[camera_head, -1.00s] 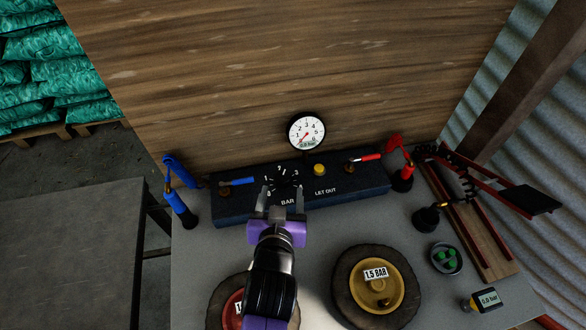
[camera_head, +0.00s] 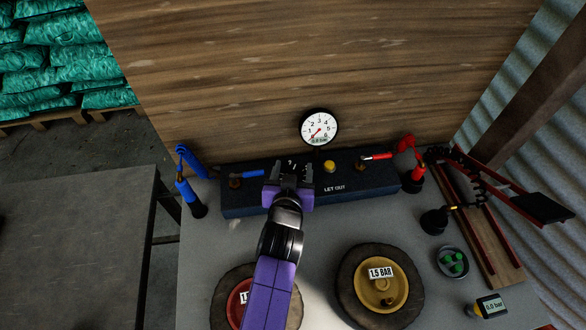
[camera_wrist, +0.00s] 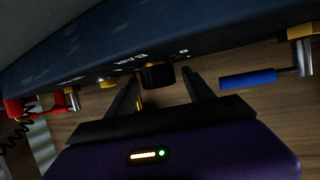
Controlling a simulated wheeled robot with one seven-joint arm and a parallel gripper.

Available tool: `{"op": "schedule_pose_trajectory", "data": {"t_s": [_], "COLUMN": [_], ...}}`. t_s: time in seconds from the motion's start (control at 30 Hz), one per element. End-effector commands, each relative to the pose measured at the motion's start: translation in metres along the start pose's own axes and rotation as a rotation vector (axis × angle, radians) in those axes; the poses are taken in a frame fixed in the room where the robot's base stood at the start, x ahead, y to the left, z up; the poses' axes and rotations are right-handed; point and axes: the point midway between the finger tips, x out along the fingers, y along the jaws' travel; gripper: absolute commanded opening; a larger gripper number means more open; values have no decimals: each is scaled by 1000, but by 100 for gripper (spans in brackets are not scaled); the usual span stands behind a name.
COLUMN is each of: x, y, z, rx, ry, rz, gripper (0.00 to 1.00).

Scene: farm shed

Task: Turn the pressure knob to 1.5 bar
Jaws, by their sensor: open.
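The dark blue control box (camera_head: 232,207) stands on the table against the wooden board. Its black pressure knob (camera_wrist: 158,77) shows in the wrist view, between the tips of my open gripper (camera_wrist: 161,82). I cannot tell whether either finger touches it. In the head view my gripper (camera_head: 291,172) covers the knob and much of its number scale, so its setting is hidden. The round white gauge (camera_head: 319,127) stands above the box, its red needle pointing lower left near the low end. A gold-hubbed wheel (camera_head: 393,294) on the table carries a 1.5 BAR label (camera_head: 381,272).
A blue lever (camera_head: 246,174) is left of the knob; a yellow button (camera_head: 329,166) and red lever (camera_head: 376,156) are right. A red-hubbed wheel (camera_head: 238,296) lies under my arm. A green-item dish (camera_head: 453,262) and small display (camera_head: 491,306) are at right.

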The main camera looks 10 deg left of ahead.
Motion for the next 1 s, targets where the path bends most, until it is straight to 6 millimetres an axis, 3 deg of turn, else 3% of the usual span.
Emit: {"op": "schedule_pose_trajectory", "data": {"t_s": [0.17,0.4,0.5,1.0], "x": [0,0,0,0], "y": [0,0,0,2], "z": [0,0,0,0], "rx": [0,0,0,-44], "ry": [0,0,0,-1], "rz": [0,0,0,-87], "gripper": [61,14,0,0]}}
